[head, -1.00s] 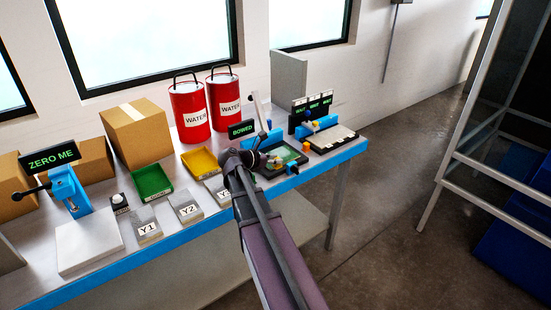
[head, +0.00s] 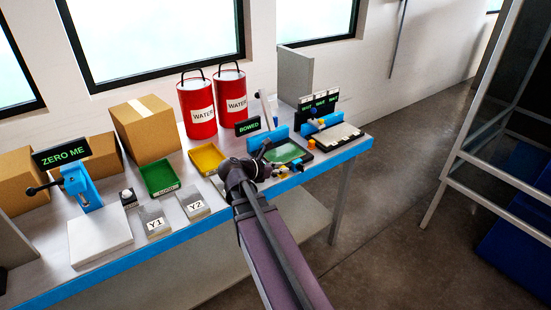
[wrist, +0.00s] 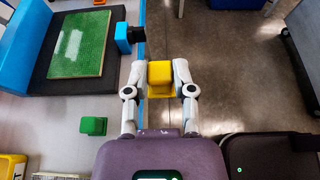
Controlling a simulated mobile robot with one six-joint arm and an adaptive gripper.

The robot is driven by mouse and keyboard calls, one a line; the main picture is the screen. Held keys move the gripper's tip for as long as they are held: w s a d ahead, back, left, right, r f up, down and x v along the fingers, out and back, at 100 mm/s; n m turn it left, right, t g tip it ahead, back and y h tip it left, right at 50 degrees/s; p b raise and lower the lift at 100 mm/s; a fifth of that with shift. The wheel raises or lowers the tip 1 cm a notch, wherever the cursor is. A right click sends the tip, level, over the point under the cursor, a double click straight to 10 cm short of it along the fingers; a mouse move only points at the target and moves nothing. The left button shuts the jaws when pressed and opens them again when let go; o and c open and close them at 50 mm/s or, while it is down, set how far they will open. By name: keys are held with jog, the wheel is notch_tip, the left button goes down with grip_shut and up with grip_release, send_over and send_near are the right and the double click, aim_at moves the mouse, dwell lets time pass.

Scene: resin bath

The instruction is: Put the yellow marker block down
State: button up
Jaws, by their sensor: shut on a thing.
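The yellow marker block (wrist: 160,78) is between the two fingertips of my gripper (wrist: 160,82) in the wrist view. My gripper is shut on it. In the wrist view the block appears over the bench's blue front edge and the floor beyond it. In the head view the block (head: 283,169) shows small at the end of my gripper (head: 276,170), in front of the black fixture with the green panel (head: 287,152). The green panel (wrist: 78,45) also lies left of the block in the wrist view. How high the block is held is unclear.
A small green block (wrist: 93,126) stands on the bench left of my gripper. A blue and black knob (wrist: 128,37) juts from the fixture close to the block. A yellow tray (head: 207,159) and a green tray (head: 160,177) lie further left, behind the Y1 (head: 155,223) and Y2 plates.

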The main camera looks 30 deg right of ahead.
jog(key=shift+s+a+r, duration=0.2)
jog(key=shift+s+a, duration=0.2)
jog(key=shift+s, duration=0.25)
jog(key=shift+w, duration=0.1)
jog(key=b, duration=0.1)
send_over(273, 154)
jog(key=s+a, duration=0.3)
jog(key=s, duration=0.1)
jog(key=shift+d+f, duration=0.15)
jog(key=shift+f, duration=0.65)
jog(key=shift+s+f+b, duration=0.1)
jog(key=shift+f+b, duration=0.05)
jog(key=shift+b, duration=0.2)
jog(key=shift+f+b, duration=1.6)
jog(key=shift+b, duration=0.05)
jog(key=shift+f, duration=0.15)
jog(key=o, duration=0.8)
